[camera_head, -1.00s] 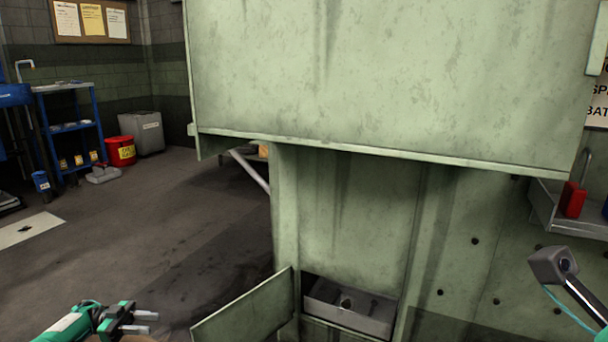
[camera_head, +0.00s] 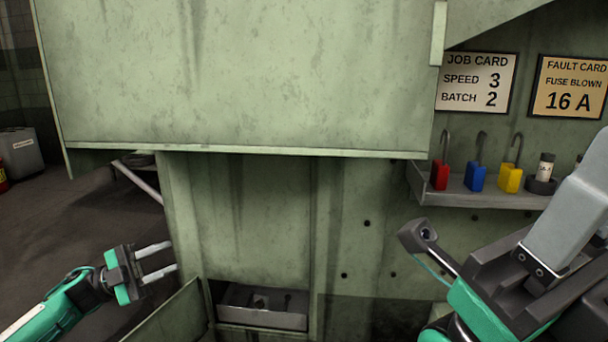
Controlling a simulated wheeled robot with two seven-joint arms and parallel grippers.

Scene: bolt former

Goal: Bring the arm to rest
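My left gripper (camera_head: 157,260) is at the lower left, in front of the green machine (camera_head: 240,80). Its two pale fingers are apart with nothing between them. It points right and touches nothing that I can see. My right arm (camera_head: 560,240) comes in from the lower right, its green and dark links close to the camera. A dark square-ended part with a round hole (camera_head: 425,236) shows at its left. I cannot make out the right gripper's fingers.
An open door (camera_head: 170,315) stands beside a low compartment holding a grey tray (camera_head: 262,318). A shelf (camera_head: 480,198) holds red (camera_head: 440,176), blue (camera_head: 477,179) and yellow (camera_head: 510,179) padlocks. A job card (camera_head: 476,82) and fault card (camera_head: 572,88) hang above.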

